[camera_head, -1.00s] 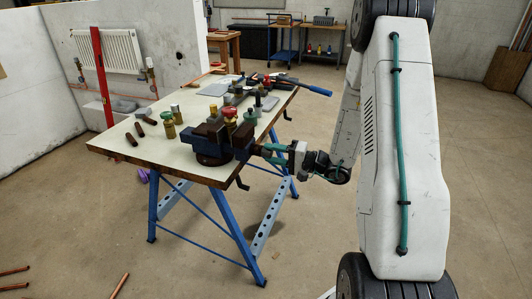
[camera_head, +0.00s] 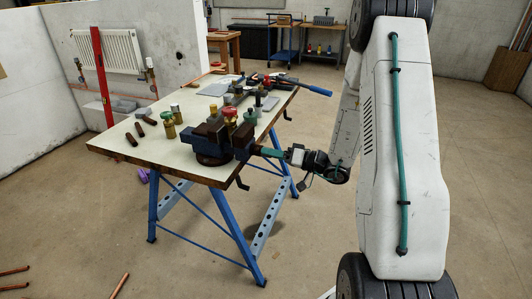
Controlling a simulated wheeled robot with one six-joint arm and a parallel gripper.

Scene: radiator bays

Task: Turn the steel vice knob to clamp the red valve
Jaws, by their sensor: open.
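The dark blue vice (camera_head: 210,143) stands at the near right edge of the workbench. The red valve (camera_head: 230,113) sits upright at its jaws, with brass below the red top; whether the jaws touch it is too small to tell. The steel knob (camera_head: 256,149) is at the vice's right side, mostly hidden by my fingers. My gripper (camera_head: 268,152) comes in from the right, with its teal fingers open and pointing left at the knob. I cannot tell whether the fingers touch the knob.
The workbench top (camera_head: 110,144) has blue folding legs. Brass fittings (camera_head: 169,129), short dark pipes and tools lie behind and left of the vice. A blue-handled tool (camera_head: 316,91) overhangs the far right edge. Copper pipes lie on the floor at lower left. Floor right of the bench is open.

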